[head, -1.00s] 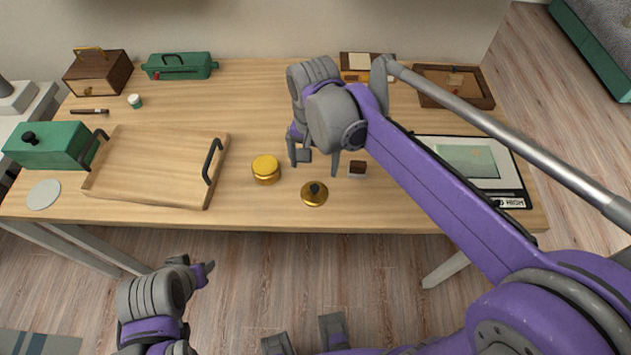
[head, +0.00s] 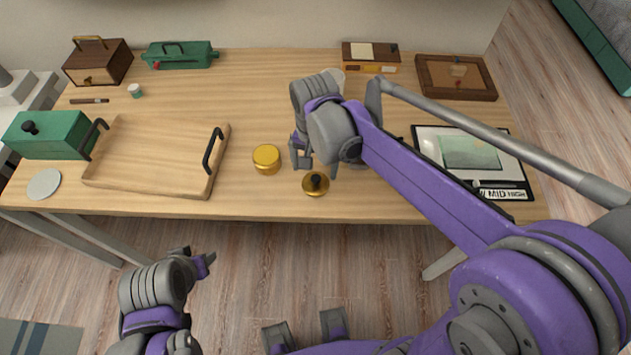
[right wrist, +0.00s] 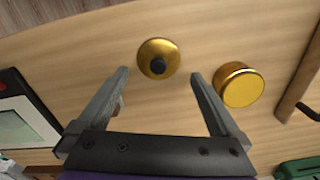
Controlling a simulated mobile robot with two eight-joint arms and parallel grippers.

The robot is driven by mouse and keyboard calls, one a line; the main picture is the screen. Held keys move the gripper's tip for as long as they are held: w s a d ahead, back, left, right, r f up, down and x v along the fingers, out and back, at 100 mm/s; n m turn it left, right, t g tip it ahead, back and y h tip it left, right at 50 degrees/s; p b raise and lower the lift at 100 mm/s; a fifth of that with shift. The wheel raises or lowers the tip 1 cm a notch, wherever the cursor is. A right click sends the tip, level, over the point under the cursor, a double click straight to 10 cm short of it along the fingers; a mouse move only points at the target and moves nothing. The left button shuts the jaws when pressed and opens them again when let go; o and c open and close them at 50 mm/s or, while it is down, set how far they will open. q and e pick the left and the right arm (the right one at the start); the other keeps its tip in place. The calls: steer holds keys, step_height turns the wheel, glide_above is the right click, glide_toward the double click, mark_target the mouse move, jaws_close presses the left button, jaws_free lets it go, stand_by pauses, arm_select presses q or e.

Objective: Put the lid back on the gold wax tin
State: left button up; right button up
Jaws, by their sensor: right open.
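The gold wax tin (head: 266,160) stands on the wooden desk near its front edge; it also shows in the right wrist view (right wrist: 241,90). The lid, a round gold disc with a black knob (head: 315,186), lies knob up on the desk to the right of the tin, apart from it. My right gripper (head: 317,165) is open and empty just behind the lid. In the right wrist view the lid (right wrist: 152,50) lies just beyond and between the fingertips. My left gripper (head: 207,261) hangs in front of the desk, its jaws unclear.
A wooden tray (head: 150,155) with dark handles is left of the tin. A green box (head: 55,138) stands at far left, beside a pale disc (head: 44,184). The desk behind the tin is clear.

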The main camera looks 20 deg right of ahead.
mark_target(315, 178)
step_height(315, 178, down, 5)
steer(key=shift+s+f, duration=0.1)
stand_by(0.4)
steer(key=c, duration=1)
steer(key=shift+c, duration=0.2)
step_height(315, 178, up, 10)
steer(key=shift+r+p, duration=0.1)
steer(key=shift+p, duration=0.2)
